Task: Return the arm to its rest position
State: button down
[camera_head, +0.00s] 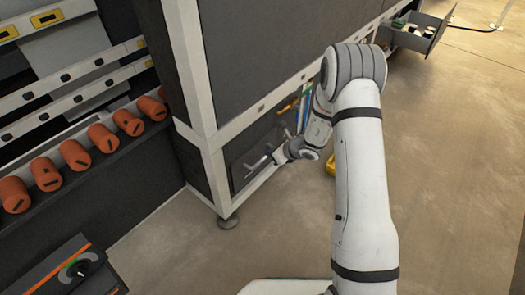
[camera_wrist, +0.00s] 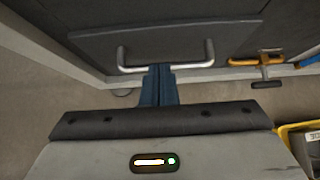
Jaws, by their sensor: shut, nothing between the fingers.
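My white arm (camera_head: 362,170) reaches forward and bends down to the left, toward the low front of the dark cabinet. My gripper (camera_wrist: 158,72) has its two blue fingers together in the wrist view, with nothing between them. The fingertips appear close to a silver bar handle (camera_wrist: 192,65) on a dark grey panel (camera_wrist: 175,38). I cannot tell whether they touch it. In the head view the wrist end is beside the panel, and the fingers are too small to make out.
A yellow-orange T-shaped fitting (camera_wrist: 265,62) is right of the handle. A yellow bin (camera_wrist: 297,142) stands on the floor at right. An open drawer (camera_head: 418,32) juts out at the back right. Orange cylinders (camera_head: 74,154) line the left rack. The floor at right (camera_head: 460,170) is clear.

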jog(key=p+v, duration=0.2)
jog(key=v, duration=0.6)
jog(key=s+a+r+n+g+p, duration=0.1)
jog(key=s+r+n+p, duration=0.35)
jog(key=r, duration=0.65)
jog(key=s+a+r+n+g+p, duration=0.1)
jog(key=s+r+n+p, duration=0.3)
jog(key=r, duration=0.6)
jog(key=s+r+n+g+p, duration=0.25)
jog(key=r+n+p, duration=0.3)
jog(key=r, duration=0.55)
jog(key=s+d+r+n+h+p, duration=0.2)
jog(key=s+d+r+n+p, duration=0.1)
jog(key=r, duration=0.5)
jog(key=s+d+r+n+h+p, duration=0.3)
jog(key=s+r+p, duration=0.3)
jog(key=s, duration=0.3)
jog(key=s+d+r+n+t+h+p, duration=0.1)
jog(key=s+d+r+n+h+p, duration=0.1)
jog(key=s+d+r+n+p, duration=0.3)
notch_tip(320, 180, up, 5)
jog(key=shift+s+d+f+n+h+p, duration=0.2)
jog(key=shift+s+n+h+p, duration=0.1)
jog(key=shift+s, duration=0.3)
